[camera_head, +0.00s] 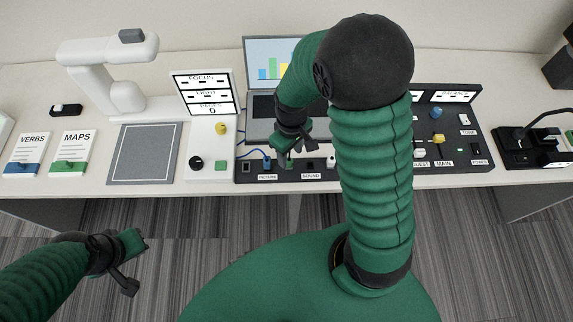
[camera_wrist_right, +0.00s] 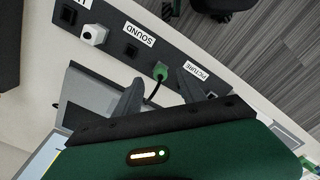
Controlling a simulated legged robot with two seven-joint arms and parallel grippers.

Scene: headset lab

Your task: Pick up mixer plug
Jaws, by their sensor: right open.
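A green plug (camera_wrist_right: 160,71) with a black cable stands on the dark socket strip (camera_wrist_right: 117,31) in the right wrist view, between the SOUND and PICTURE labels. My right gripper (camera_wrist_right: 159,76) is open, with one fingertip on each side of this plug. In the head view my right gripper (camera_head: 290,153) is over the strip and partly hides the plug. A white plug (camera_wrist_right: 94,35) sits farther along; it also shows in the head view (camera_head: 330,162). No label names the mixer plug. My left gripper (camera_head: 138,264) is open and empty, low in front of the desk.
A blue plug (camera_head: 266,161) is left of the right gripper. An open laptop (camera_head: 262,105) stands behind the strip. A panel with a yellow knob (camera_head: 221,128) is to the left, and a control console (camera_head: 455,125) to the right. My right arm hides part of the desk.

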